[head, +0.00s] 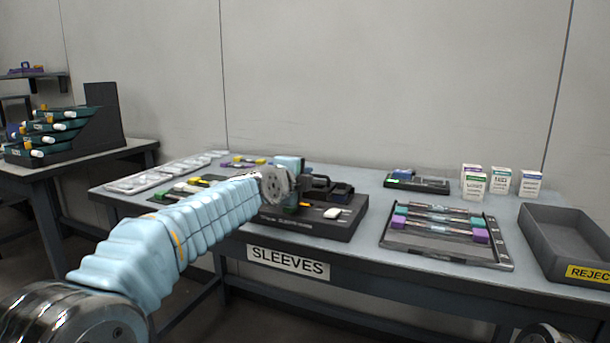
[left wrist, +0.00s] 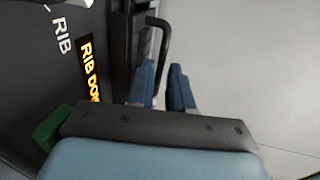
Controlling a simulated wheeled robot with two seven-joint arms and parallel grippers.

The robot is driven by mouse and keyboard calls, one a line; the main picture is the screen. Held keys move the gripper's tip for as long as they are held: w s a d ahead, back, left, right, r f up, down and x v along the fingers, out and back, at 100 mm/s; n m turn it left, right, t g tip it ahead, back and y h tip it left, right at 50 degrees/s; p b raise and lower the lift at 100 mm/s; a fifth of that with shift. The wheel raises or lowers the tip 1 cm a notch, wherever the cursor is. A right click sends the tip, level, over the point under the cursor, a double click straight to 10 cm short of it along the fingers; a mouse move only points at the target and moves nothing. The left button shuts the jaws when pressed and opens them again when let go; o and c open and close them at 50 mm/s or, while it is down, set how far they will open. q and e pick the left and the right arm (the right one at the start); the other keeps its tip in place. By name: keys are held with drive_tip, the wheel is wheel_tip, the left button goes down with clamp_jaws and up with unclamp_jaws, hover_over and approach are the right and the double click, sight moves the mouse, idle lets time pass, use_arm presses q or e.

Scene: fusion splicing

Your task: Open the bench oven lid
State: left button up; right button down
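The bench oven (head: 322,222) is a dark, low unit on the table, partly hidden behind my left arm in the head view. In the left wrist view its dark panel (left wrist: 62,85) carries lit orange letters and white lettering. A thin black bent bar, apparently the lid handle (left wrist: 161,24), stands up from it. My left gripper (left wrist: 166,85) has two blue fingers pointing at this bar, whose lower part runs down between them. A gap shows between the fingers, so they look open around the bar. Contact is not clear. The lid appears down. My right gripper is out of view.
A tray of sleeves (head: 448,252) lies right of the oven, with a dark bin (head: 565,232) beyond it. Small boxes (head: 500,181) and a small dark device (head: 416,182) stand behind. Pale trays (head: 150,177) lie at the left. A rack (head: 65,135) stands on another table.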

use_arm(q)
drive_tip(key=shift+w+d+f, duration=0.15)
drive_tip(key=shift+w+d, duration=0.05)
drive_tip(key=shift+w, duration=0.3)
drive_tip(key=shift+c, duration=0.2)
clamp_jaws()
idle(1.0)
